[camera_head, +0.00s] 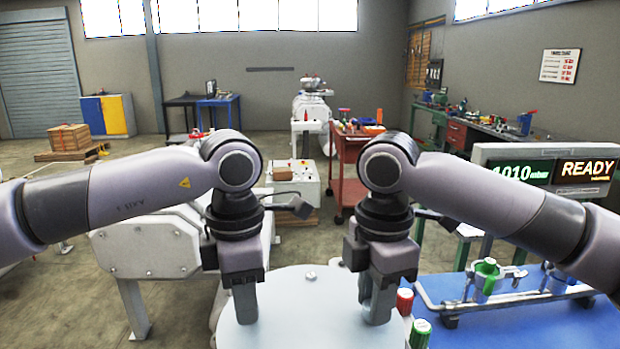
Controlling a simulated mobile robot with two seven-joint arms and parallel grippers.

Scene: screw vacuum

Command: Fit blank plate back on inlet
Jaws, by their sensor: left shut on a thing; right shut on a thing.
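The blank plate (310,318) is a large, pale grey-blue disc at the bottom centre, cut off by the picture's lower edge. My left gripper (246,312) is shut on its left part. My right gripper (378,312) is shut on its right part. Both grippers point downward, and the exact grip points are hard to make out. A small round metal fitting (311,276) shows at the plate's far edge. The inlet is not visible, and I cannot tell whether the plate rests on anything.
A red cap (405,302) and a green cap (420,332) stand close right of the plate. A blue tray (525,325) with clamps lies further right, below a display reading 1010 mbar and READY (545,172). A white machine housing (150,245) stands left; a red cart (350,165) is behind.

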